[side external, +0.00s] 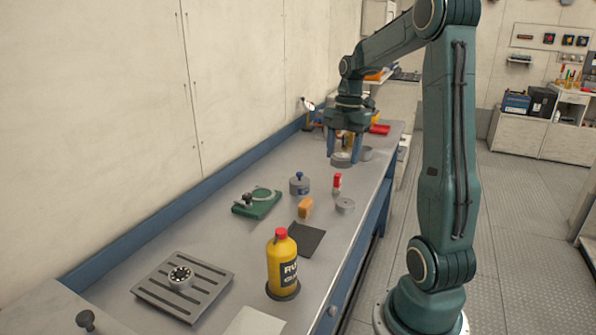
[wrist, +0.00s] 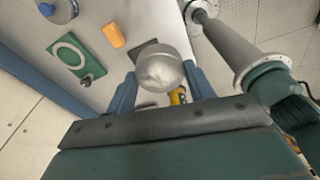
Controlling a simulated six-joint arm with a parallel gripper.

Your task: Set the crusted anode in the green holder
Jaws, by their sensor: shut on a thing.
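My gripper (side external: 344,151) is over the far part of the bench, fingers pointing down. It is shut on a round grey metal piece, which looks like the anode (side external: 341,160). In the wrist view the anode (wrist: 160,67) sits between the two blue fingers (wrist: 162,80), its face dull and mottled. The green holder (side external: 264,206) lies nearer the wall, apart from the gripper, with a pale ring on top and a dark knob at one end. The holder also shows in the wrist view (wrist: 91,66), at upper left. Nothing sits on its ring.
Near the holder stand a blue-knobbed grey pot (side external: 299,187), a red-topped item (side external: 337,184), an orange block (side external: 305,207) and a grey round piece (side external: 345,206). A dark mat (side external: 305,241), yellow bottle (side external: 281,262) and slotted plate (side external: 205,284) are nearer the camera. Another grey round piece (side external: 366,153) is beside the gripper.

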